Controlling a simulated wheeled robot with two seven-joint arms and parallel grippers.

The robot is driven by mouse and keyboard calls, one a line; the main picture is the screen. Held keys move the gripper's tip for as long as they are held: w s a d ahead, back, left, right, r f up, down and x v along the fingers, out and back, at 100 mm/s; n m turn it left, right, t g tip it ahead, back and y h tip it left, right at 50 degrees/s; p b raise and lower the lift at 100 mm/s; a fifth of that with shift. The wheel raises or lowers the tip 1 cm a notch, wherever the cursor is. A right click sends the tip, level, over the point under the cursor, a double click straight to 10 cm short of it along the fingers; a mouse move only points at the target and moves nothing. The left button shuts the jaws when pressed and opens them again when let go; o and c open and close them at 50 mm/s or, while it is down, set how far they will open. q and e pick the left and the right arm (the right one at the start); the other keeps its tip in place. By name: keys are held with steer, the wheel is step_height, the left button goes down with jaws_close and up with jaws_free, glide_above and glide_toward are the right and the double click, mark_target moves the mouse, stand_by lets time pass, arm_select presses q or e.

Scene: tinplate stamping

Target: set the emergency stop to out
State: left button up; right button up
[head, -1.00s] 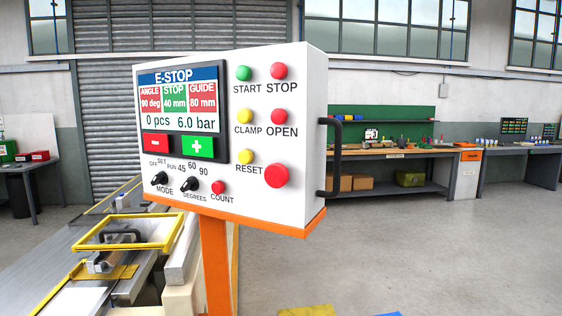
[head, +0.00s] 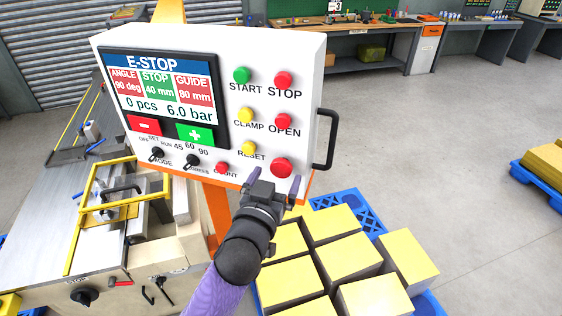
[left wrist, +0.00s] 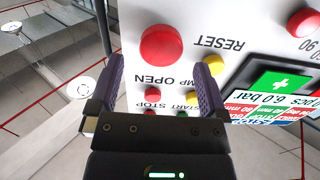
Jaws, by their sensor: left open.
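The emergency stop is the large red mushroom button (head: 281,168) at the lower right of the white control box (head: 310,110). It also shows large in the left wrist view (left wrist: 161,46), uncovered. Whether it is pressed in or out I cannot tell from its shape. The box's screen (head: 160,85) reads E-STOP. My left gripper (head: 277,179) is open and empty, just in front of and slightly below the button. In the left wrist view its fingers (left wrist: 159,66) point at the panel, with the button between and beyond their tips. My right gripper is out of view.
The RESET button (head: 248,148), COUNT button (head: 221,168) and OPEN button (head: 284,116) are close by. A black handle (head: 326,140) sticks out on the box's right side. Yellow-topped blocks (head: 350,255) stand on a blue pallet below. Floor to the right is mostly clear.

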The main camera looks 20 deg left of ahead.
mark_target(280, 169)
arm_select(q)
steer(key=shift+w, duration=1.55)
steer(key=shift+c, duration=0.2)
